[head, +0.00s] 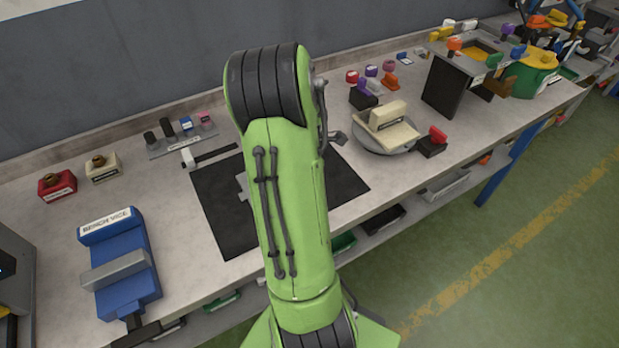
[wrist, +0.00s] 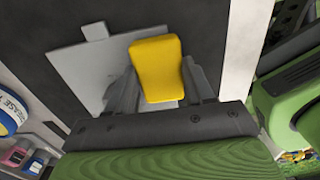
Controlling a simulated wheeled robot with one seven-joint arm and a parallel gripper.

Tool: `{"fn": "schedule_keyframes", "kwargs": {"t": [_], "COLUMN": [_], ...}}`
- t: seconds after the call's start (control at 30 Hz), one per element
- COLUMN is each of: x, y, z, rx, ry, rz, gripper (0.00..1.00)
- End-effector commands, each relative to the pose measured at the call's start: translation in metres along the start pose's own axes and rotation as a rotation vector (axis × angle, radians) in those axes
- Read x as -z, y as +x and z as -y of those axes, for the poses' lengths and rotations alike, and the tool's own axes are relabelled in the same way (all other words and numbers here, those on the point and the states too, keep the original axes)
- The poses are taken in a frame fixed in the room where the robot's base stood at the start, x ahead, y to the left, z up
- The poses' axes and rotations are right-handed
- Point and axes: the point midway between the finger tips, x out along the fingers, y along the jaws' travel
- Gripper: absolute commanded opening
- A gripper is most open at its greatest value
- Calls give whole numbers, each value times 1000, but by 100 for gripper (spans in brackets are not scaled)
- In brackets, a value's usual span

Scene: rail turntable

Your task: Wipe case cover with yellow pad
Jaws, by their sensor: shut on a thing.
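In the wrist view my gripper (wrist: 160,88) is shut on the yellow pad (wrist: 157,66), a rounded block between its grey fingers. Beyond the pad lies a flat grey plate with a small tab, which looks like the case cover (wrist: 80,68), on a black mat. The pad overlaps the plate's right part in this view; I cannot tell whether they touch. In the head view a bit of the grey plate (head: 243,187) shows left of my green arm. The arm hides the pad and my gripper there.
The black mat (head: 222,222) lies mid-bench. A blue vise (head: 122,262) stands left, with red and cream blocks behind it. A round turntable (head: 385,140) bearing a cream block stands right of the mat. Small coloured parts and a dark stand are farther right.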

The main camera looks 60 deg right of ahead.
Motion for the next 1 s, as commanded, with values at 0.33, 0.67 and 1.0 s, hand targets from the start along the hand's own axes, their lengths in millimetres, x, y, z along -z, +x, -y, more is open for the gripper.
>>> {"fn": "schedule_keyframes", "kwargs": {"t": [0.33,0.67,1.0], "x": [16,29,48], "y": [1,1,-1], "z": [0,0,0], "rx": [0,0,0], "ry": [0,-3,-1], "rz": [0,-2,0], "gripper": [28,28,28]}}
